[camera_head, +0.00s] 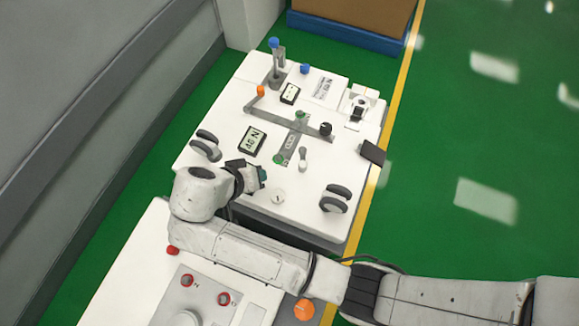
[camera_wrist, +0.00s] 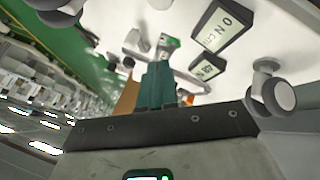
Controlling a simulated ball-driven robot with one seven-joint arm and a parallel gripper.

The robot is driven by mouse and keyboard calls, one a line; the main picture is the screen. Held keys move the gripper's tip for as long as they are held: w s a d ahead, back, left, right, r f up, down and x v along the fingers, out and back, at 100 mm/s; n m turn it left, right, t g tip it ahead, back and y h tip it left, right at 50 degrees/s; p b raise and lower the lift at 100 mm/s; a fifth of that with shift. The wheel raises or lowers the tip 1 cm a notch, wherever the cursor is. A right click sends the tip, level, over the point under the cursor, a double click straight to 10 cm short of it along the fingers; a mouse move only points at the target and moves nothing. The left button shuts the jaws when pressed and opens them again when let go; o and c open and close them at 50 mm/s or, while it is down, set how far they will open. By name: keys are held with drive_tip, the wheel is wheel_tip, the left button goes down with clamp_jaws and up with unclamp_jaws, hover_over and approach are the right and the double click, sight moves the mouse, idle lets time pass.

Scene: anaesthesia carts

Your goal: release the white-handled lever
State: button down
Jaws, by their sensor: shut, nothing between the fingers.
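A lever with a white handle (camera_head: 302,157) stands on the white cart top (camera_head: 240,105) in the head view, right of a green end mark. What looks like the same lever (camera_wrist: 137,41) shows beyond my fingers in the wrist view. My gripper (camera_head: 261,176) is left of and nearer than this lever, above the cart top, and apart from it. In the wrist view its teal fingers (camera_wrist: 156,85) are together and hold nothing. The lever's base is hard to make out.
A blue-topped lever (camera_head: 274,44), an orange knob (camera_head: 261,90) and a black knob (camera_head: 325,129) stand farther back. A nearer panel (camera_head: 205,285) has red buttons. Green floor is clear at right.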

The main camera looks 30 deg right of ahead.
drive_tip(key=shift+f, duration=0.1)
approach(303, 158)
drive_tip(key=a+f, duration=0.2)
drive_tip(key=a, duration=0.1)
drive_tip(key=a+f, duration=0.1)
drive_tip(key=shift+w+a+f, duration=0.15)
drive_tip(key=shift+w+f, duration=0.2)
drive_tip(key=shift+f, duration=0.05)
drive_tip(key=shift+s+d, duration=0.15)
drive_tip(key=shift+d, duration=0.4)
drive_tip(key=shift+s+d, duration=0.15)
drive_tip(key=shift+d, duration=0.45)
drive_tip(key=shift+s+d+f, duration=0.1)
drive_tip(key=shift+s+d, duration=0.05)
drive_tip(key=shift+d, duration=0.25)
drive_tip(key=shift+s+d+f, duration=0.1)
drive_tip(key=shift+s+d, duration=0.05)
drive_tip(key=shift+d, duration=0.3)
drive_tip(key=shift+r+p, duration=0.15)
drive_tip(key=shift+p, duration=0.25)
drive_tip(key=shift+s+d+n, duration=0.2)
drive_tip(key=shift+s+n, duration=0.05)
drive_tip(key=shift+n, duration=0.15)
